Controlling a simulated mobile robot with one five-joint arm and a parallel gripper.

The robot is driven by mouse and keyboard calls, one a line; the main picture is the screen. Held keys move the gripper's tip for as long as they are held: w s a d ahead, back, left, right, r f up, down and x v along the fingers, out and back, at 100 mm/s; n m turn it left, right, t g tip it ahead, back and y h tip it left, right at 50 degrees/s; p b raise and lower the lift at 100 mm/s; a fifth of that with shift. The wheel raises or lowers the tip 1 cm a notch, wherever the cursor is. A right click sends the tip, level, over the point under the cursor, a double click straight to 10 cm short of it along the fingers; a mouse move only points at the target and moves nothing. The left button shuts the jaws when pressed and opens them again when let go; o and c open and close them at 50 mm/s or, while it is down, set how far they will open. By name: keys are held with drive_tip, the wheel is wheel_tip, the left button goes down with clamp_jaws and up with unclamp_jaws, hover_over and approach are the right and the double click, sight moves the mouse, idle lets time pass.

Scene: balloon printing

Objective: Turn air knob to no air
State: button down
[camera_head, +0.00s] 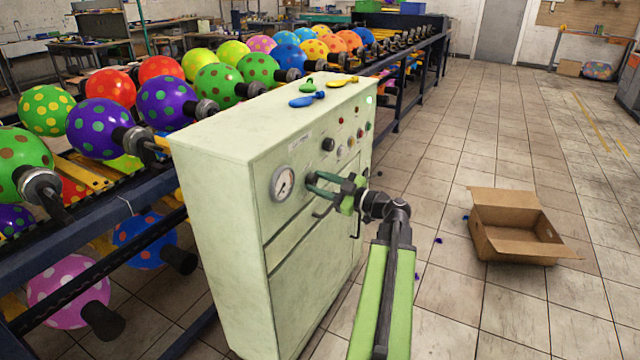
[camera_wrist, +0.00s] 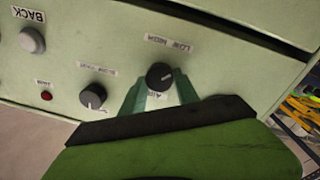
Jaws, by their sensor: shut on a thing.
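The air knob (camera_wrist: 159,76) is a round black knob on the pale green control cabinet (camera_head: 215,230). My gripper (camera_head: 317,186) reaches the cabinet's front panel just right of the pressure gauge (camera_head: 283,183). In the wrist view its green fingers (camera_wrist: 160,84) are closed around the two sides of the air knob. In the head view the fingers largely hide the knob.
A second black knob (camera_wrist: 92,96), a pale button (camera_wrist: 32,40) and a small red light (camera_wrist: 46,96) are nearby on the panel. Deflated balloons (camera_head: 307,99) lie on the cabinet top. A balloon rack stands left. An open cardboard box (camera_head: 513,240) sits on the floor at right.

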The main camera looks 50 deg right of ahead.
drive_tip(key=c, duration=0.9)
unclamp_jaws()
drive_tip(key=s+d, duration=0.3)
drive_tip(key=s, duration=1.4)
drive_tip(key=shift+d+f+b, duration=0.2)
drive_tip(key=shift+f+b, duration=0.1)
drive_tip(key=shift+b, duration=0.05)
